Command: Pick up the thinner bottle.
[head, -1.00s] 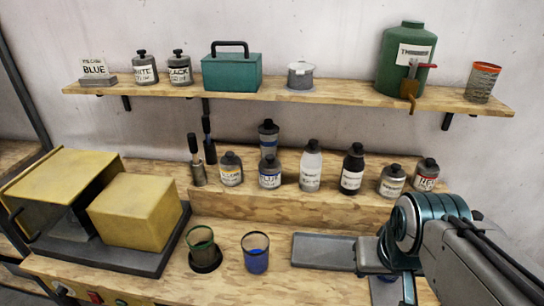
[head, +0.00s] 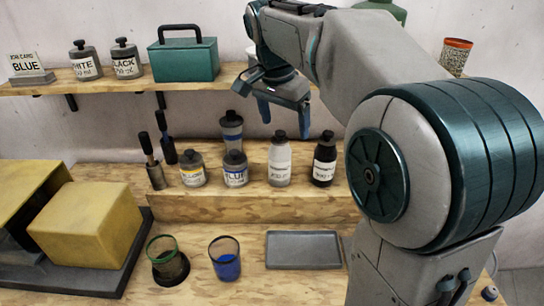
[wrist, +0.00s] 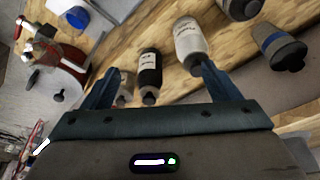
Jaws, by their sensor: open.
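Two tall bottles stand side by side on the lower wooden step: a pale bottle with a black cap (head: 279,162) and a black bottle (head: 324,162). Their labels are too small to read surely, so I cannot tell which is the thinner. My gripper (head: 284,112) is open and empty, pointing down above and behind them in the head view. In the wrist view, the black bottle (wrist: 150,70) shows between the fingers of my gripper (wrist: 158,72). The pale bottle (wrist: 189,40) appears beside the right fingertip there.
Two cups (head: 225,262) and a grey tray (head: 303,249) are in front. My arm hides the step's right part.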

